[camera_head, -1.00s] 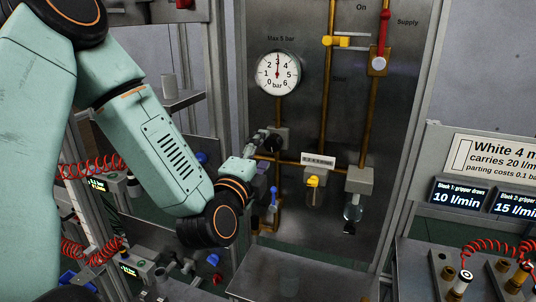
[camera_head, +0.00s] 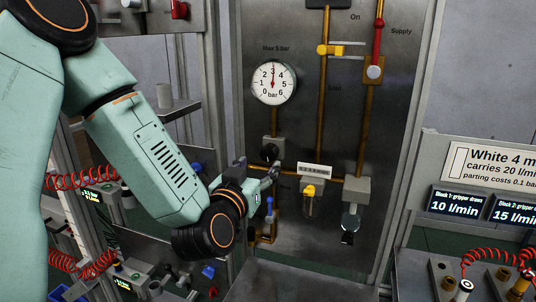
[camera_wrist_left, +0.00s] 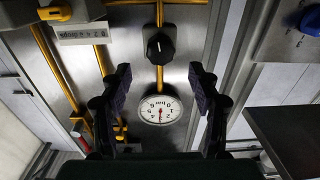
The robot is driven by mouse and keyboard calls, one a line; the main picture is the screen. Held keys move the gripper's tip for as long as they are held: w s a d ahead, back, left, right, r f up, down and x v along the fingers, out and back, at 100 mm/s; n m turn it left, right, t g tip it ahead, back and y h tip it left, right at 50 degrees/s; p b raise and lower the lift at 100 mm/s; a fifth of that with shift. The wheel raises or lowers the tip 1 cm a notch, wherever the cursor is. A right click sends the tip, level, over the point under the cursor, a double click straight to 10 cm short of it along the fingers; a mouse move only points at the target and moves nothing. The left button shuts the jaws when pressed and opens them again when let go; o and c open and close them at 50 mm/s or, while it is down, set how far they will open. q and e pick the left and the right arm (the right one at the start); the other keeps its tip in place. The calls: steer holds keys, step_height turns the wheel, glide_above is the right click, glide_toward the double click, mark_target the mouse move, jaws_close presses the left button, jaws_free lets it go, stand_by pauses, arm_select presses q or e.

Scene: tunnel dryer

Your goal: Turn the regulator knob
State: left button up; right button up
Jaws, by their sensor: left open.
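The regulator knob (camera_head: 270,152) is black and sits on the metal panel below the round pressure gauge (camera_head: 273,82). The gauge's red pointer stands at about 3. My left gripper (camera_head: 258,167) is just below and in front of the knob. In the left wrist view, the knob (camera_wrist_left: 160,48) shows a white mark and lies beyond the fingertips, roughly centred between them. The gauge (camera_wrist_left: 160,110) shows between the fingers. My right gripper is not in view.
Brass pipes (camera_head: 323,110) run over the panel. A yellow valve handle (camera_head: 330,50), a red supply handle (camera_head: 377,38) and a yellow-capped unit (camera_head: 310,195) are to the knob's right. A blue-handled part (camera_head: 269,208) sits close below my gripper. A bench (camera_head: 415,262) stands at right.

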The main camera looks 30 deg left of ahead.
mark_target(267, 154)
arm_select(q)
steer(key=p+x, duration=0.1)
steer(key=x, duration=0.6)
steer(key=shift+w, duration=0.25)
steer(key=shift+a, duration=0.1)
steer(key=shift+s, duration=0.1)
